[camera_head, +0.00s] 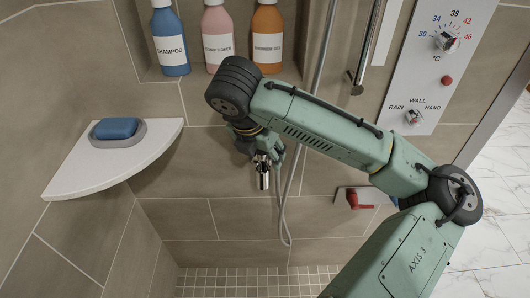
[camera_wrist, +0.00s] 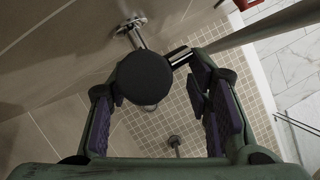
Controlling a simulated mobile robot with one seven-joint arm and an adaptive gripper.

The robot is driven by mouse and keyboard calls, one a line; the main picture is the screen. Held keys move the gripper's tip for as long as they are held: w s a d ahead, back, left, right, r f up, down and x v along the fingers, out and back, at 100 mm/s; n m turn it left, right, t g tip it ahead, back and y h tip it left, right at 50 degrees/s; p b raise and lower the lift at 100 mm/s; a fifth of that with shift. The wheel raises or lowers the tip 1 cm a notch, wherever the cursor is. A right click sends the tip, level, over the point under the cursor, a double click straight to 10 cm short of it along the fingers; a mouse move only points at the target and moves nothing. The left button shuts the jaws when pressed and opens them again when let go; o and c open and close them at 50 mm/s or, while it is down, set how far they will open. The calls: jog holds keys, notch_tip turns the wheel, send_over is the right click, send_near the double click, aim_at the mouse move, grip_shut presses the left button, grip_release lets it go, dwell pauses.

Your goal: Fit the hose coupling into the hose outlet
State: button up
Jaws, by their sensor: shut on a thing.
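My gripper (camera_head: 263,153) is in front of the tiled shower wall, shut on the chrome hose coupling (camera_head: 262,176), which sticks out below the fingers. In the wrist view, a dark round end (camera_wrist: 145,77) lies between my gripper's purple-padded fingers (camera_wrist: 160,92), and I take it for the held coupling's end. Behind it, a chrome fitting with a round wall plate (camera_wrist: 131,25), apparently the hose outlet, stands out from the wall. The dark end partly hides it, so I cannot tell whether they touch. In the head view I cannot make out the outlet.
A grey shower hose (camera_head: 284,222) hangs in a loop right of my gripper. A corner shelf (camera_head: 70,180) with a blue soap (camera_head: 116,127) is at left. A bottle niche is above. A control panel (camera_head: 425,75) and a red lever (camera_head: 354,198) are at right.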

jog(key=shift+r+p, duration=1.55)
jog(key=shift+r, duration=0.4)
jog(key=shift+f, duration=0.15)
jog(key=shift+f+b, duration=1.2)
jog(key=shift+f, duration=0.65)
jog(key=shift+p, duration=0.55)
jog(key=shift+f+b, duration=1.4)
jog(key=shift+f, duration=0.4)
jog(key=o, duration=1.3)
jog(key=shift+c, duration=0.2)
